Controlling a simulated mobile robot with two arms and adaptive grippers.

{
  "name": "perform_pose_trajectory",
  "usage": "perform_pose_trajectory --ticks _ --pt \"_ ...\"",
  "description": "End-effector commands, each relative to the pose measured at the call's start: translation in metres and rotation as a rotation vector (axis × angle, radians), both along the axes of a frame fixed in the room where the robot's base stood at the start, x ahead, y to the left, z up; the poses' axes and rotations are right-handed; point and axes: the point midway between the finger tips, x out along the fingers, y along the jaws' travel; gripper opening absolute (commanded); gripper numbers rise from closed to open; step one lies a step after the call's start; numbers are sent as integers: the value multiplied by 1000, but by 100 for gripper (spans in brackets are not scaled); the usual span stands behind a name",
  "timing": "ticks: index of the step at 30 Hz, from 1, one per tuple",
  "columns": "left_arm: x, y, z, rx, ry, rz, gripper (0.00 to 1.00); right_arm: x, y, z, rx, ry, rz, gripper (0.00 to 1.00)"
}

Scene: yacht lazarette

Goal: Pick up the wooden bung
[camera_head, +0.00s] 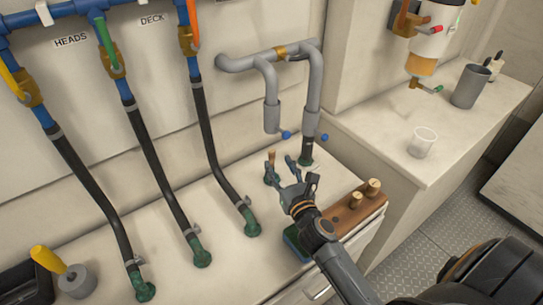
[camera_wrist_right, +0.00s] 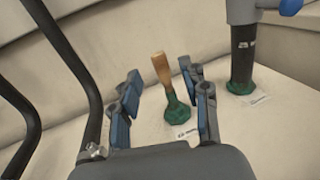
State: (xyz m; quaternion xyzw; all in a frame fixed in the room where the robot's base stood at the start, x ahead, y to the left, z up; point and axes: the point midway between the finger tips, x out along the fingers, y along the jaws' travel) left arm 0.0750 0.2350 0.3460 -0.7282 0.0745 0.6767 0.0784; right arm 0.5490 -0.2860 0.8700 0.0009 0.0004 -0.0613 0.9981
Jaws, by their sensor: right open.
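A tapered wooden bung (camera_head: 272,158) stands in a green fitting (camera_head: 269,179) on the white ledge. In the right wrist view the bung (camera_wrist_right: 161,68) leans a little to the left, narrow end down in the green fitting (camera_wrist_right: 177,112). My right gripper (camera_head: 291,172) is open and empty, just in front of the bung. In the wrist view the bung shows between the open fingers of the right gripper (camera_wrist_right: 160,88), beyond them; no contact is visible. Other wooden bungs (camera_head: 373,187) stand in a brown wooden block (camera_head: 350,218) to the right. My left gripper is not in view.
A hose fitting with a grey pipe (camera_head: 313,100) stands close behind the bung. Several black hoses (camera_head: 210,135) run down to green fittings on the left. A yellow-handled tool (camera_head: 47,259) lies front left.

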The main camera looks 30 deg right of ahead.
Motion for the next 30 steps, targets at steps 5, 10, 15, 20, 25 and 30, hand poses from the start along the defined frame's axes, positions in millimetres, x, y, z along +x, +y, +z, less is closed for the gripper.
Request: perform_pose_trajectory --ticks 5,10,15,20,25,30 --pt "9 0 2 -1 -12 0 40 13 -2 0 0 0 0 46" --pt "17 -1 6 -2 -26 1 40 35 -4 1 0 -2 -1 46" --pt "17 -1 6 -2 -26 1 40 58 -6 -1 -1 -1 0 46" --pt "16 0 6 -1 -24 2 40 64 -7 -1 -1 0 0 46" --pt "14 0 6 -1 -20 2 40 63 -7 -1 -1 0 0 42" --pt "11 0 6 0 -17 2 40 63 -7 -1 -1 0 0 7"
